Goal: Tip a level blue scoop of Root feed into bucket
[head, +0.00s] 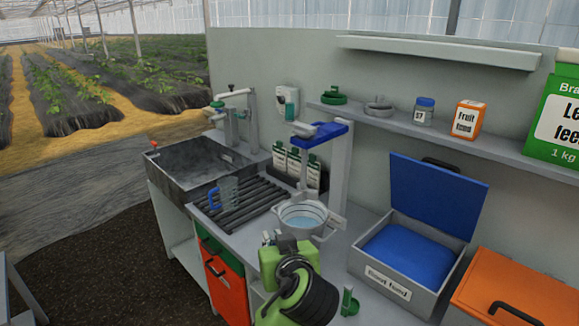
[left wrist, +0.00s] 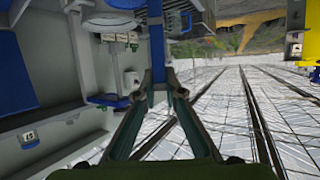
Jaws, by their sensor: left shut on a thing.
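My left gripper (head: 268,238) is in front of the bucket (head: 283,211) in the head view, a little to its left. In the left wrist view the fingers (left wrist: 160,78) are shut on a narrow blue part (left wrist: 156,45), which looks like the handle of the blue scoop. The scoop's bowl and any feed in it cannot be made out, and the gripper hides it in the head view. The bucket holds clear bluish liquid. The Root feed box (head: 388,283) stands open on the right, with a blue surface inside and its blue lid (head: 437,197) raised. My right gripper is out of view.
A grey post with a blue top (head: 325,133) stands behind the bucket. A clear jug (head: 229,191) sits on the black drain rack (head: 250,214) beside the sink (head: 180,168). An orange-lidded box (head: 515,285) is at right. A wall shelf (head: 460,146) holds a jar and a Fruit feed box.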

